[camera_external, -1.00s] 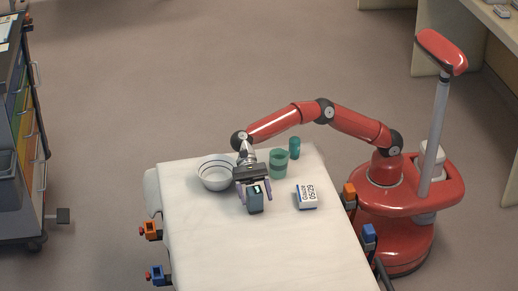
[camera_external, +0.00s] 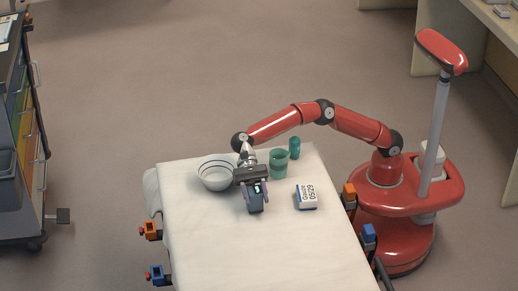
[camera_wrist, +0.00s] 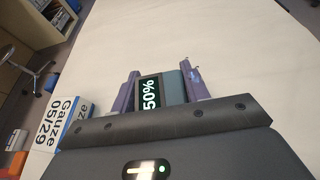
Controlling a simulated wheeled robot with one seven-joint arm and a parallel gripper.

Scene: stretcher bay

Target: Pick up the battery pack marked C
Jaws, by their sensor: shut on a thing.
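A dark grey-blue battery pack (camera_external: 256,204) is on the white stretcher top; I cannot tell whether it touches the sheet. My gripper (camera_external: 255,192) is shut on it, with one purple finger against each side. In the wrist view the pack (camera_wrist: 174,88) is between the fingers, and its dark display reads "50%". My gripper (camera_wrist: 163,92) hides part of the pack. No letter C can be read on it in these frames.
A white bowl (camera_external: 216,183) stands left of my gripper. A green cup (camera_external: 279,166) and a teal bottle (camera_external: 295,148) stand behind to the right. A gauze box (camera_external: 306,196) is to the right. The stretcher front (camera_external: 265,255) is clear.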

